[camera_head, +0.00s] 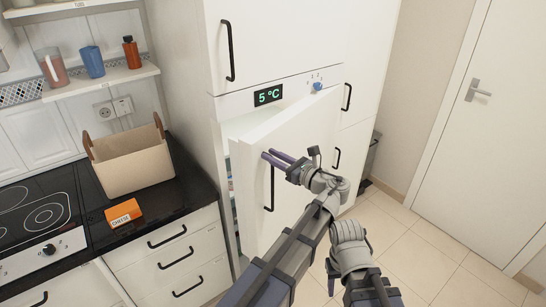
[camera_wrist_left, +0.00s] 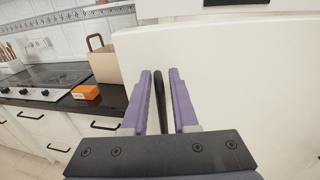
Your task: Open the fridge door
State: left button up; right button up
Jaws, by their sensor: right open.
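The fridge door (camera_head: 248,225) is white and stands ajar. Its left edge is swung out from the tall white cabinet, and a strip of the fridge interior (camera_head: 230,182) shows there. The door has a black vertical handle (camera_head: 271,192). My left gripper (camera_head: 272,156) is at the handle's upper part. In the left wrist view the handle (camera_wrist_left: 160,95) runs between the two purple fingers (camera_wrist_left: 161,100), which are close on it. My right gripper (camera_head: 346,262) is open and empty, low and to the right of the door; its fingers are largely hidden.
A 5 °C display (camera_head: 268,95) sits above the door. On the left, a black counter (camera_head: 150,210) holds a beige basket (camera_head: 135,168), an orange cheese box (camera_head: 123,213) and a hob (camera_head: 35,212). Tiled floor (camera_head: 440,250) is clear to the right, before a white room door (camera_head: 480,130).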

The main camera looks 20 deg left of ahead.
pick_arm(q)
jog(key=shift+r, duration=0.45)
pick_arm(e)
jog(key=shift+r, duration=0.4)
pick_arm(q)
jog(key=shift+c, duration=0.4)
